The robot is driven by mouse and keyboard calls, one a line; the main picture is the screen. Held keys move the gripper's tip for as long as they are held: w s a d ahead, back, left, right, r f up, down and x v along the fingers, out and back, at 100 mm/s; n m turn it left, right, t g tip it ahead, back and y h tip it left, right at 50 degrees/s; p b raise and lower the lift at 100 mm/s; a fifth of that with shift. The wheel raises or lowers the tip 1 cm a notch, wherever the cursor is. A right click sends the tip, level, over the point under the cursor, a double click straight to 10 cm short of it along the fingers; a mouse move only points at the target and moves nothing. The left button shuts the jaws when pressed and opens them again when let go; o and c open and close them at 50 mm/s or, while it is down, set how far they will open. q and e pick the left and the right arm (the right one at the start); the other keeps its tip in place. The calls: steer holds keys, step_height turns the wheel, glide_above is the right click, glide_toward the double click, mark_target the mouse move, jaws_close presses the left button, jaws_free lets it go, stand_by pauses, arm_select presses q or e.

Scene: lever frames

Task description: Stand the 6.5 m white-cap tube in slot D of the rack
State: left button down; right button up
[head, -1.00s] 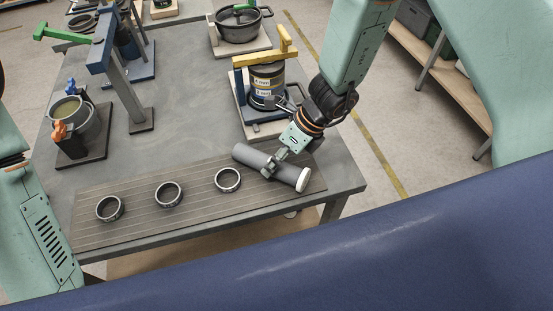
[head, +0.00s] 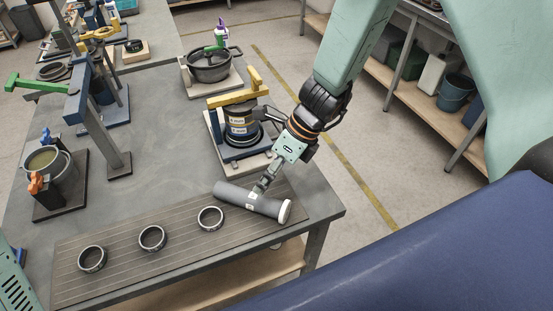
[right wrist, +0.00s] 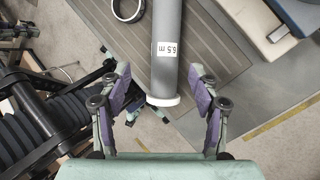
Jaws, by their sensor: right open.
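The grey tube with a white cap (head: 245,198) lies on its side at the right end of the ribbed mat (head: 180,262). Its cap end points right, toward the table's near right corner. In the right wrist view the tube (right wrist: 167,25) shows a "6.5 m" label and the white cap. My right gripper (head: 260,190) is open at the tube. In the right wrist view its fingers (right wrist: 161,85) stand apart on either side of the capped end, with gaps on both sides. I cannot make out a rack slot marked D.
Three dark rings (head: 152,238) lie in a row on the mat, left of the tube. A lidded pot (head: 210,66) and a blue post frame (head: 95,105) stand farther back. The middle tabletop is clear.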

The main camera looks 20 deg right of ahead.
steer(key=p+v, duration=0.1)
steer(key=v, duration=0.3)
steer(key=shift+r, duration=0.1)
